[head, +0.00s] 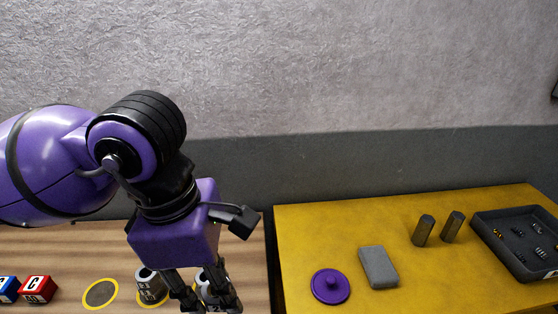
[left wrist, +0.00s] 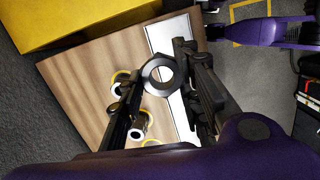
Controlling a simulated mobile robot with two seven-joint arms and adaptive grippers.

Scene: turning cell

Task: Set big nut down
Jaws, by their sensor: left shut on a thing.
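The big nut (left wrist: 148,82) is a dark hexagonal ring with a round hole, seen in the left wrist view. My left gripper (left wrist: 163,70) is shut on it, holding it between the two fingertips. In the head view my left gripper (head: 207,303) points down over the wooden table (head: 60,245), and its fingertips run toward the bottom edge.
A yellow-ringed grey spot (head: 101,293) on the wood is bare. A grey cylindrical part (head: 150,283) stands on another ring; a similar one is partly behind my fingers. Red (head: 37,289) and blue blocks sit left. The yellow table (head: 300,240) carries a purple lid (head: 330,286) and dark tray (head: 486,222).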

